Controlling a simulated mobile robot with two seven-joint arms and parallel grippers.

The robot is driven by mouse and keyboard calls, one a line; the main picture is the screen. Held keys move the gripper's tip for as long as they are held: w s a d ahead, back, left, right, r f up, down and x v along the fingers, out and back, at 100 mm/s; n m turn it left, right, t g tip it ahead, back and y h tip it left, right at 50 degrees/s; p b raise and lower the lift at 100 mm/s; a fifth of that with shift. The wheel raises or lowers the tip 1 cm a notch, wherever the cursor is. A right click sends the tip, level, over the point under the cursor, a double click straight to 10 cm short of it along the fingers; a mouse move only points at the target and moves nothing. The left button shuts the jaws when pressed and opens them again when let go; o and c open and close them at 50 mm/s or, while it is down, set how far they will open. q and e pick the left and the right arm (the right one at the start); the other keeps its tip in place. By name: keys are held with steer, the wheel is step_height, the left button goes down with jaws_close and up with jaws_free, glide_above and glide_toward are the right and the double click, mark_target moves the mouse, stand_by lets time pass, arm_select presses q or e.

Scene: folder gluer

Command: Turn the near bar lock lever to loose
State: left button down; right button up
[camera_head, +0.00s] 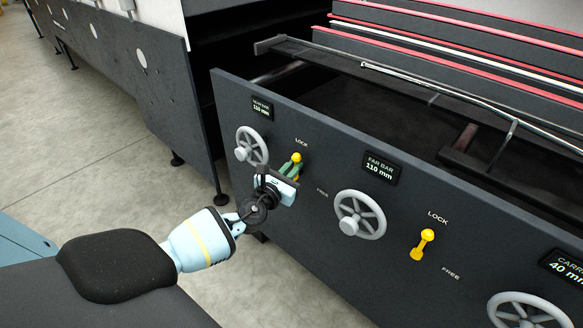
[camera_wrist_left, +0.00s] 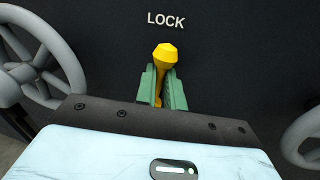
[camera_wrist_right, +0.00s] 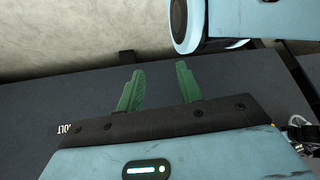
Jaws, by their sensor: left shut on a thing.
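The near bar lock lever (camera_head: 297,158) is yellow with a round knob and sits on the dark front panel, between the near bar handwheel and the far bar handwheel. Its knob points up toward the word LOCK; FREE is printed lower right. My left gripper (camera_head: 291,167) has its green fingers on either side of the lever, shut on it just below the knob. In the left wrist view the yellow lever (camera_wrist_left: 164,56) stands between the green fingers (camera_wrist_left: 164,88), its lower part partly hidden. My right gripper (camera_wrist_right: 160,88) shows only in its own wrist view, fingers apart and empty.
The near bar handwheel (camera_head: 252,147) is left of the lever. The far bar handwheel (camera_head: 360,215) and a second yellow lever (camera_head: 423,244) are to the right. Small displays (camera_head: 381,168) sit above the wheels. Open floor (camera_head: 110,170) lies left of the panel.

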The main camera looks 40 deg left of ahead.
arm_select(q)
steer(key=shift+d+f+m+b, duration=0.15)
steer(key=shift+d+m+b, duration=0.2)
steer(key=shift+m, duration=0.45)
steer(key=m, duration=0.1)
steer(key=d+m+t+b, duration=0.1)
steer(key=shift+s+f+m+h, duration=0.1)
steer(key=shift+f+m+h, duration=0.2)
steer(key=shift+m, duration=0.1)
steer(key=m, duration=0.1)
steer(key=d+f+m+b, duration=0.1)
steer(key=m, duration=0.1)
steer(key=m+b, duration=0.1)
steer(key=m, duration=0.1)
steer(key=shift+d+f+t+h, duration=0.2)
steer(key=shift+d+t+h, duration=0.1)
steer(key=shift+t, duration=0.1)
steer(key=m, duration=0.2)
steer(key=f+m+h+b, duration=0.1)
steer(key=shift+d, duration=0.25)
steer(key=m, duration=0.2)
steer(key=f+m+b, duration=0.1)
steer(key=shift+s+d+f+m+h, duration=0.1)
steer(key=shift+d+m+h, duration=0.05)
steer(key=shift+m+h, duration=0.25)
steer(key=shift+f+m+h+b, duration=0.3)
steer(key=shift+m+b, duration=0.25)
steer(key=shift+m, duration=0.45)
